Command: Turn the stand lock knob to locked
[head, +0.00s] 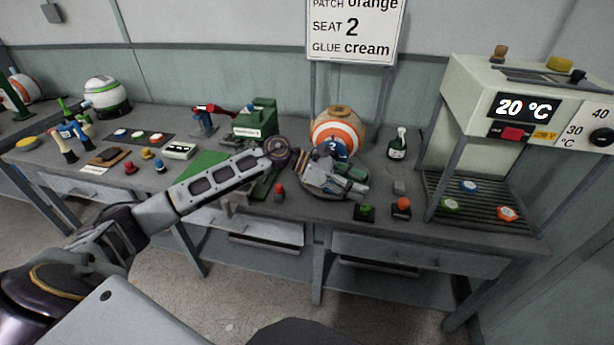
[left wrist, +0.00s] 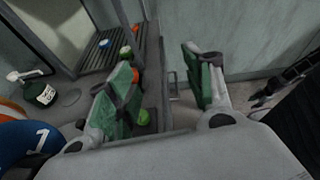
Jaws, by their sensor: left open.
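The striped orange, white and blue ball (head: 338,130) rests on its stand in the middle of the bench, its lower part hidden by my left gripper (head: 350,180). The gripper's green-padded fingers are apart, with nothing seen between them, in front of the ball. In the left wrist view the fingers (left wrist: 165,85) are spread and the ball (left wrist: 22,138) shows at the lower left. Small controls stand in front: a red-topped one (head: 279,190), a green one (head: 365,211) and an orange-red one (head: 402,206). I cannot tell which is the stand lock knob or how it is set.
A green press (head: 256,120) stands left of the ball. A dark bottle (head: 397,145) stands to its right. A heater box (head: 480,95) reading 20 °C overhangs a rack (head: 475,188) with several coloured pieces. A sign (head: 355,30) stands behind the ball. The left bench holds several small tools.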

